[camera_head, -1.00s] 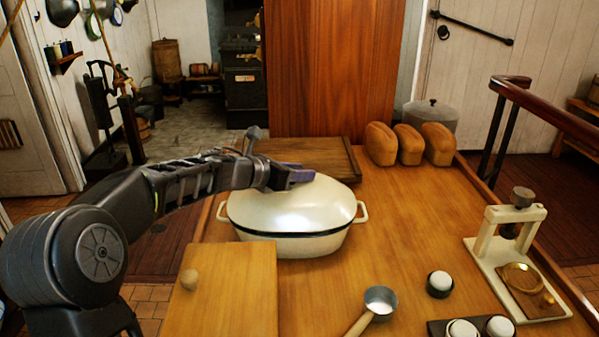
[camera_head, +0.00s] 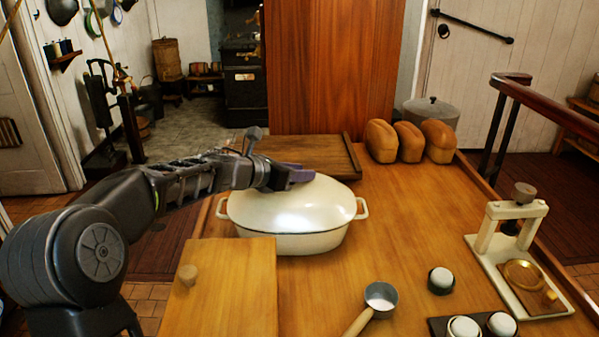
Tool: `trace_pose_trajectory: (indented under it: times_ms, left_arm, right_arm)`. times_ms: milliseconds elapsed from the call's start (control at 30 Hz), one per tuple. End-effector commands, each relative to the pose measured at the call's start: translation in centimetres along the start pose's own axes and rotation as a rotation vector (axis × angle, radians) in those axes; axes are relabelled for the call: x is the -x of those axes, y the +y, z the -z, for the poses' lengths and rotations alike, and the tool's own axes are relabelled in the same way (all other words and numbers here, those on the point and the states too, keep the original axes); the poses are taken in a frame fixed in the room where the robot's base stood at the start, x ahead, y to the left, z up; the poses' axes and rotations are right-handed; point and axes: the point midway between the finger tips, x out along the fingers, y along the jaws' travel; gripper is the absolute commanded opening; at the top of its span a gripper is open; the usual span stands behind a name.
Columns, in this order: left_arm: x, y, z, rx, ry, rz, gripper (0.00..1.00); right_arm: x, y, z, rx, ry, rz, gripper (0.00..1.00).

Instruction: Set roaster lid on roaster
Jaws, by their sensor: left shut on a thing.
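The cream roaster (camera_head: 295,244) stands on the wooden table with a handle at each end. The domed cream roaster lid (camera_head: 300,207) lies over its top, lined up with the rim, and I see no dark gap along the near side. My left gripper (camera_head: 298,177) reaches in from the left over the lid's top and is shut on the lid. The part it grips is hidden behind its fingers. My right gripper is not in view.
A wooden board (camera_head: 308,152) lies behind the roaster, with several loaves (camera_head: 408,140) to its right. A wooden panel with a knob (camera_head: 230,290), a saucepan (camera_head: 380,298), egg cups and a cream press (camera_head: 515,250) are nearer. Table right of the roaster is clear.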

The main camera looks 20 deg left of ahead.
Motion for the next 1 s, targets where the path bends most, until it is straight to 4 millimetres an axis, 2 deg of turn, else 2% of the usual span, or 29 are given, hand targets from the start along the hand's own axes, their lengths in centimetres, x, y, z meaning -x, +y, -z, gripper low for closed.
trace_pose_trajectory:
  times_ms: [167,200,467,767,1000]
  left_arm:
    - [0.0,0.0,-0.2,-0.001,-0.003,0.0,0.0]
    - [0.0,0.0,-0.2,-0.001,-0.003,0.0,0.33]
    - [0.0,0.0,-0.1,0.0,-0.001,0.0,0.54]
    - [0.0,0.0,0.0,0.0,0.002,0.0,0.55]
    - [0.7,0.0,-1.8,-0.001,0.0,0.0,0.55]
  right_arm:
    - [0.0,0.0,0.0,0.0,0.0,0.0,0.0]
    - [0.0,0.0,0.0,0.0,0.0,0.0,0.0]
    - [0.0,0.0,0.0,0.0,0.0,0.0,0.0]
    - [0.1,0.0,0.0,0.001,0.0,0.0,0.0]
    - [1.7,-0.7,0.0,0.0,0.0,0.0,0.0]
